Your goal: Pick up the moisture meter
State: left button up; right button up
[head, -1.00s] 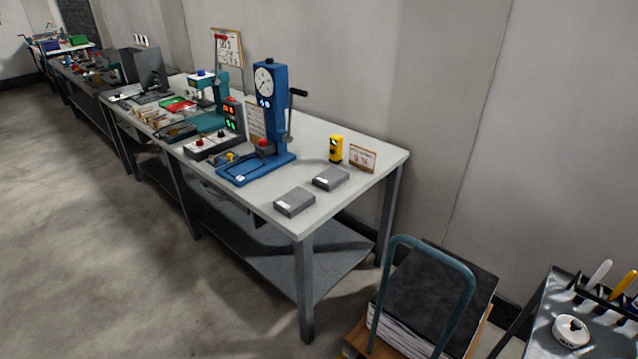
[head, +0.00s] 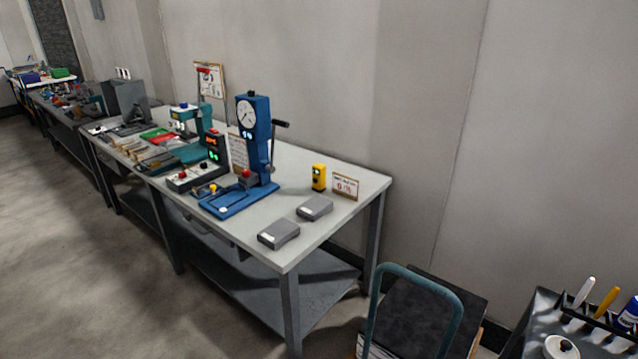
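A small yellow handheld device with a dark face, which looks like the moisture meter (head: 319,178), stands upright on the grey table (head: 345,207) near its back right edge. A small framed sign (head: 345,186) stands just right of it. Two grey boxes (head: 279,234) (head: 315,208) lie in front of it. Neither of my grippers shows in the head view.
A blue press with a dial (head: 253,140) stands left of the yellow device. A cart with a teal handle (head: 418,278) stands at the table's right end. A dark side table (head: 535,318) is at lower right. Open floor (head: 90,260) lies left.

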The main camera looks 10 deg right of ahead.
aim_at(318, 170)
jog(key=i+j+z, duration=0.1)
jog(key=z, duration=0.4)
jog(key=j+z, duration=0.3)
jog(key=z, duration=0.15)
jog(key=i+j+z, duration=0.1)
jog(key=j+z, duration=0.15)
jog(key=z, duration=0.25)
jog(key=j+z, duration=0.25)
jog(key=j, duration=0.25)
jog(key=k+j+z, duration=0.2)
jog(key=j, duration=0.3)
jog(key=i+j, duration=0.05)
jog(key=i, duration=0.1)
